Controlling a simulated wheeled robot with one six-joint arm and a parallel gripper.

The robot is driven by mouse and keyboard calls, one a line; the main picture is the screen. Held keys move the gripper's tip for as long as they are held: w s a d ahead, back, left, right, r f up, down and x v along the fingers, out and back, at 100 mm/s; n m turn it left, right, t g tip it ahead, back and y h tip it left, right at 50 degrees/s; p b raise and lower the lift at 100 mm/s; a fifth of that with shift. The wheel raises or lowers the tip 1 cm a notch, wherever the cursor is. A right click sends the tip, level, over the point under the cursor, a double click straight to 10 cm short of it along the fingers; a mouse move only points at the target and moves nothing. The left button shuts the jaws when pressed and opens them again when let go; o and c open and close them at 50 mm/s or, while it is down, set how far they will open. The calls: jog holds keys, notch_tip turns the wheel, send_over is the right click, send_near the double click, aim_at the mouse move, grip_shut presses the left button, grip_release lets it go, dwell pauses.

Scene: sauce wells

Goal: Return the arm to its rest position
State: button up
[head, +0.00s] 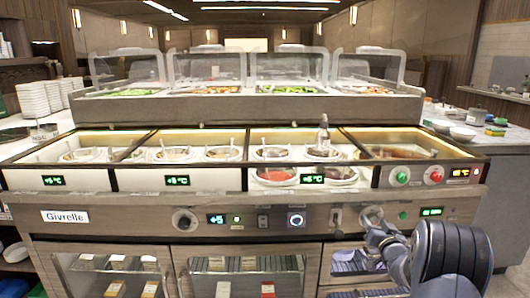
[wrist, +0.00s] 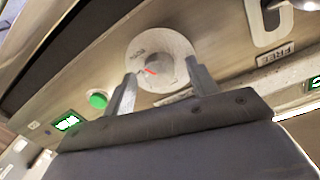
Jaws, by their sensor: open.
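My arm reaches in from the lower right of the head view, and my gripper (head: 376,228) is at the control panel, close to a round dial (head: 371,214) at its right part. In the wrist view my gripper (wrist: 160,71) is open, its two fingers standing apart. The dial (wrist: 176,45) there has a pale round plate and a grey knob with a red mark. The knob appears between the fingertips; I cannot tell whether either finger touches it.
The counter's panel (head: 140,222) carries another dial (head: 185,220), a green display and buttons. Sauce wells (head: 222,152) lie above, and glass-fronted cabinets (head: 240,275) below.

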jog(key=n+b, duration=0.2)
jog(key=n, duration=0.1)
jog(key=shift+f+b, duration=0.15)
jog(key=shift+b, duration=0.2)
jog(key=shift+n+b, duration=0.3)
jog(key=shift+n, duration=0.1)
jog(key=shift+s, duration=0.1)
